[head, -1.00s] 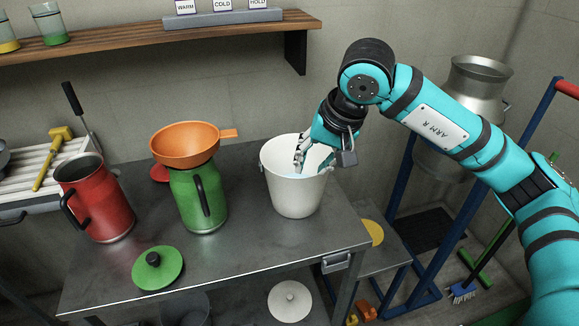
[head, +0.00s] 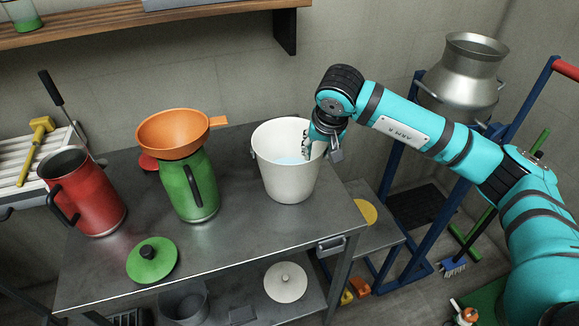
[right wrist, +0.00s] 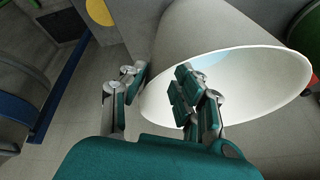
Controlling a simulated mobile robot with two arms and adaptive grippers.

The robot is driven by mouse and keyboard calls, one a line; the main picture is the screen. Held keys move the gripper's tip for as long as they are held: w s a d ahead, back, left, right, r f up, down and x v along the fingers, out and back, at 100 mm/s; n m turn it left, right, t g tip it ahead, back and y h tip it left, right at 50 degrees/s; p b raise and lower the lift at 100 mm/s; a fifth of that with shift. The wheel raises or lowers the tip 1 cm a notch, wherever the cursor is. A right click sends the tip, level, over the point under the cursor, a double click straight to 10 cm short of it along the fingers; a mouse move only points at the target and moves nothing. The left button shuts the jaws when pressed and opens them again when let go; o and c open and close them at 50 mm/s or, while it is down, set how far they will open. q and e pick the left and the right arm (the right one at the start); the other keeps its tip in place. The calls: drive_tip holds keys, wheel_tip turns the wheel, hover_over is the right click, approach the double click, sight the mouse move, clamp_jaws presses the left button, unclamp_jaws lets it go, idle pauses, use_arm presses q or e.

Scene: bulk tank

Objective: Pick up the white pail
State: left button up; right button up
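The white pail (head: 290,178) stands upright on the metal table, with pale bluish liquid or bottom showing inside. My right gripper (head: 314,150) is at the pail's right rim. In the right wrist view, my right gripper (right wrist: 158,88) has its fingers apart, astride the wall of the pail (right wrist: 250,85). One finger is outside, and the paired fingers are inside the mouth. A gap shows between the fingers, so it looks open; contact with the wall is not clear. My left gripper is not in view.
A green jug (head: 190,190) with an orange funnel (head: 172,135) on top stands left of the pail. A red jug (head: 88,195) is farther left, and a green lid (head: 152,260) lies in front. A metal can (head: 462,80) sits on a blue frame at right.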

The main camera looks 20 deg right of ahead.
drive_tip(key=x, duration=0.3)
drive_tip(key=p+x, duration=0.1)
drive_tip(key=shift+s+d+f, duration=0.15)
drive_tip(key=shift+d+f, duration=0.05)
drive_tip(key=shift+f, duration=0.5)
clamp_jaws()
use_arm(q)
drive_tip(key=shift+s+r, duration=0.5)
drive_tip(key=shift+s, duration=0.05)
use_arm(e)
drive_tip(key=shift+r, duration=0.15)
